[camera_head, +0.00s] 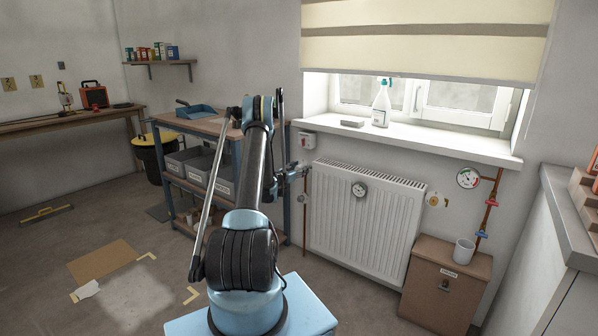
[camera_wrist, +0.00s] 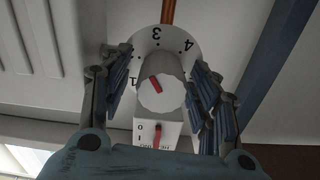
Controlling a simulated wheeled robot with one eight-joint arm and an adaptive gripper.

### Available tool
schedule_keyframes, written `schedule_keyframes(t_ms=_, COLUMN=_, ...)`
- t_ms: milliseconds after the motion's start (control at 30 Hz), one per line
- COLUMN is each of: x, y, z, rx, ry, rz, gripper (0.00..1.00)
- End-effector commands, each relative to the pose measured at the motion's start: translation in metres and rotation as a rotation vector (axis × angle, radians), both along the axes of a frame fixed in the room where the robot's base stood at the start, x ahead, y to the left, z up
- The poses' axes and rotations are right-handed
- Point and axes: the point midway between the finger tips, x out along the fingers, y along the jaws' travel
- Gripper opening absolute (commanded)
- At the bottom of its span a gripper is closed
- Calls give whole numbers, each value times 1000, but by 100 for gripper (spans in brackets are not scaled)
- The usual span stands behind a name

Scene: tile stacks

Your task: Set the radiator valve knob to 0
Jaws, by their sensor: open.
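The radiator valve knob (camera_wrist: 160,97) is pale grey and round, with a short red mark on its face. It stands on a white dial plate (camera_wrist: 157,44) with upside-down numbers; I can read 1, 3 and 4. The red mark slants to the upper left, roughly between the 1 and the 3. The 0 is not visible on this dial. My gripper (camera_wrist: 163,85) is open, with one finger on each side of the knob; I cannot tell whether they touch it.
The white radiator (camera_head: 345,222) is to the right. A shelf trolley (camera_head: 178,180) stands at the left.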

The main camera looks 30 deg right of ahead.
Motion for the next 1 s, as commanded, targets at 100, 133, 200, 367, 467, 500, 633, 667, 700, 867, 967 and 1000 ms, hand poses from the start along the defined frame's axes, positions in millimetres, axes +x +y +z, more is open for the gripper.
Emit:
schedule_keyframes(t_ms=100, x=1, y=0, z=0, rx=0, ry=0, rz=2, gripper=56)
schedule_keyframes(t_ms=133, x=2, y=1, z=0, rx=0, ry=0, rz=2, gripper=56)
schedule_keyframes(t_ms=200, x=2, y=2, z=0, rx=0, ry=0, rz=3, gripper=56)
schedule_keyframes(t_ms=367, x=3, y=3, z=0, rx=0, ry=0, rz=4, gripper=35)
schedule_keyframes(t_ms=467, x=2, y=3, z=0, rx=0, ry=0, rz=4, gripper=13)
schedule_keyframes(t_ms=500, x=2, y=3, z=0, rx=0, ry=0, rz=4, gripper=12)
schedule_keyframes(t_ms=633, x=3, y=4, z=0, rx=-1, ry=1, rz=5, gripper=12)
schedule_keyframes(t_ms=667, x=3, y=4, z=0, rx=-2, ry=3, rz=5, gripper=12)
schedule_keyframes(t_ms=700, x=3, y=4, z=0, rx=-3, ry=5, rz=5, gripper=12)
schedule_keyframes(t_ms=867, x=4, y=4, z=1, rx=-17, ry=40, rz=6, gripper=12)
schedule_keyframes(t_ms=967, x=4, y=5, z=1, rx=-34, ry=81, rz=6, gripper=12)
schedule_keyframes(t_ms=1000, x=4, y=5, z=1, rx=-44, ry=104, rz=7, gripper=12)
